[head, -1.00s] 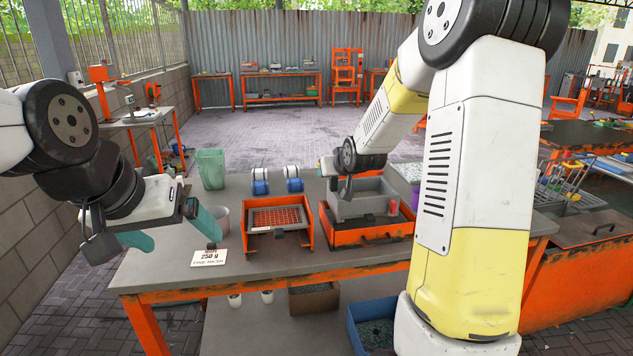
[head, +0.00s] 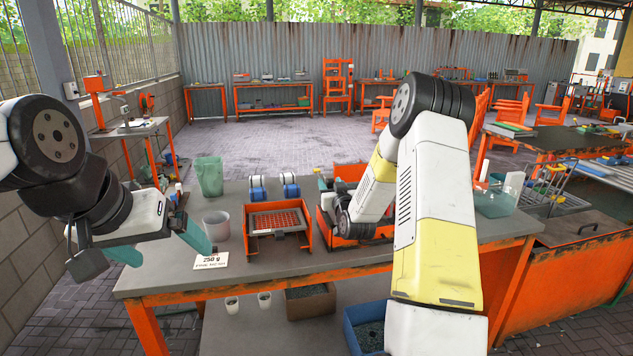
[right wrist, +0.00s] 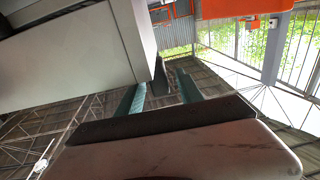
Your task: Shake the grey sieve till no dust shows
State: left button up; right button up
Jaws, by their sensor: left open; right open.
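Dust cannot be seen. My left gripper (head: 160,245) is open and empty by the table's left edge.
A clear tub (head: 495,202) is at the right.

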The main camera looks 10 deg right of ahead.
jog(key=shift+w, duration=1.7)
jog(key=shift+c, duration=0.4)
grip_shut()
